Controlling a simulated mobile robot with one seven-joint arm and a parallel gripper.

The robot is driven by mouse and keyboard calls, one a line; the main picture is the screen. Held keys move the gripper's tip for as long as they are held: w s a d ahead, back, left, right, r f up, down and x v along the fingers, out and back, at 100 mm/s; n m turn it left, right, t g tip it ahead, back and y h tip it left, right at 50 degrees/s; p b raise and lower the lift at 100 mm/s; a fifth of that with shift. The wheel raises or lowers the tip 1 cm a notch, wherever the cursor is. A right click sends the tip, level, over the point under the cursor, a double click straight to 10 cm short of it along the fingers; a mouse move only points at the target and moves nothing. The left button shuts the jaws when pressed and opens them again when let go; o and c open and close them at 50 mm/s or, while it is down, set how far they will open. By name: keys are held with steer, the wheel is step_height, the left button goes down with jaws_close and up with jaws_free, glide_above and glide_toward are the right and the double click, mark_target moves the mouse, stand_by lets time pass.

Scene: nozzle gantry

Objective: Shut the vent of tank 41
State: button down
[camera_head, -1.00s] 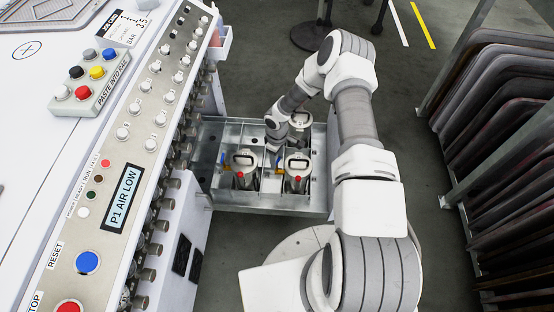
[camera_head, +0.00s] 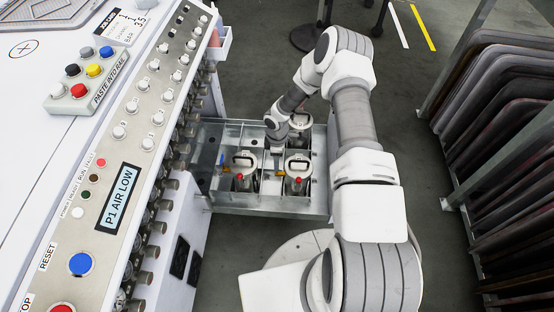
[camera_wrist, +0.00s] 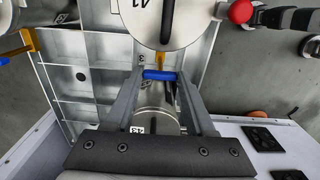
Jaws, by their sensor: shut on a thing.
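Tank 41 (camera_wrist: 140,15) shows its round metal lid, with the number upside down, at the top of the wrist view. In the head view it appears to be the front right tank (camera_head: 298,162). Its vent has an orange stem (camera_wrist: 160,60) and a blue handle (camera_wrist: 160,75) lying crosswise to it. My gripper (camera_wrist: 161,77) is shut on the blue handle, one finger at each end. In the head view my gripper (camera_head: 277,160) reaches down between the two front tanks, and the handle is hidden or too small to see.
Another lidded tank (camera_wrist: 155,121) lies below my fingers in the wrist view. The tanks stand in a metal tray (camera_head: 265,203) with dividers. A red knob (camera_wrist: 240,11) sits beside tank 41. The white console (camera_head: 150,130) stands left; a rack of dark panels (camera_head: 505,130) stands right.

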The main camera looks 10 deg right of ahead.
steer(key=shift+w, duration=0.1)
steer(key=shift+c, duration=1.2)
jaws_free()
steer(key=shift+r, duration=0.1)
step_height(320, 180, up, 17)
steer(key=p, duration=0.5)
steer(key=shift+r+p, duration=0.15)
steer(key=shift+p, duration=0.25)
